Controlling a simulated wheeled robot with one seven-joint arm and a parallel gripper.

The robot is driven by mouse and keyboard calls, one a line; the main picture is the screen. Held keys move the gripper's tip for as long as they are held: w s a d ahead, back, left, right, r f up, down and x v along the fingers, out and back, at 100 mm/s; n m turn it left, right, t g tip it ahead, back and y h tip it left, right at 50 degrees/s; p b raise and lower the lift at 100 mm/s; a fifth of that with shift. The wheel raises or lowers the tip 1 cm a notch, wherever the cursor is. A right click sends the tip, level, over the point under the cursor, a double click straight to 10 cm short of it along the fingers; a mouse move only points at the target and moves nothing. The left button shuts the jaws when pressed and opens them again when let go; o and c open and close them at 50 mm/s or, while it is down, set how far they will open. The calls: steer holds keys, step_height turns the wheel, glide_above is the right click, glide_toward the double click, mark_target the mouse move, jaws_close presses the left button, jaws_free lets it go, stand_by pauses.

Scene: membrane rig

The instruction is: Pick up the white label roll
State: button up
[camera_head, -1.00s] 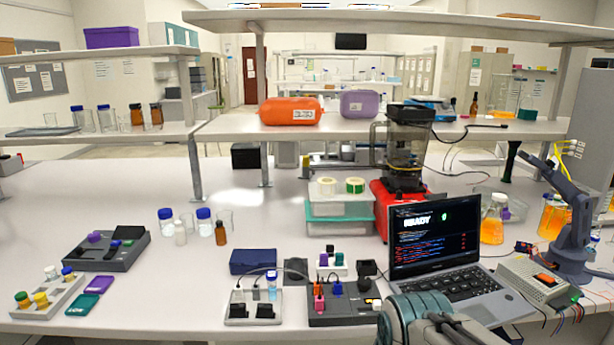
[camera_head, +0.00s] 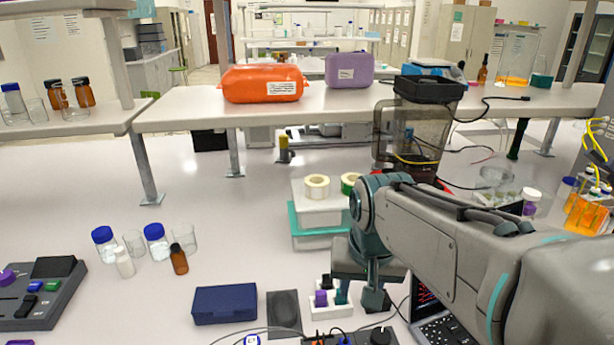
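The white label roll (camera_head: 317,186) lies flat on top of a pair of stacked storage boxes, a white one (camera_head: 318,211) over a teal-edged one (camera_head: 314,239). It is cream-white with an open core. A green-cored roll (camera_head: 350,183) lies just right of it, partly hidden by my arm. My arm reaches in from the right, and my gripper (camera_head: 367,272) hangs down in front of the boxes' right side. It is apart from the white roll, lower and to the right in the picture. Its fingertips are hard to make out, so its opening is unclear.
A small white rack (camera_head: 328,310) with coloured pieces stands below my gripper. The laptop (camera_head: 437,322) and blender (camera_head: 411,135) are partly behind my arm. A dark blue box (camera_head: 224,303) lies left. Bottles (camera_head: 156,242) stand farther left.

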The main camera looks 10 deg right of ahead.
steer(key=w+a+r+m+p, duration=0.1)
steer(key=w+r+m+p, duration=0.2)
steer(key=w+r, duration=0.65)
steer(key=r+m+g+p, duration=0.25)
steer(key=m+p, duration=0.45)
steer(key=m, duration=0.6)
glide_above(318, 185)
step_height(318, 185, down, 8)
steer(key=shift+w+f+b, duration=0.15)
steer(key=shift+f+b, duration=0.1)
steer(key=shift+b, duration=0.6)
steer(key=shift+f+p, duration=0.65)
steer(key=shift+f, duration=2.15)
jaws_close()
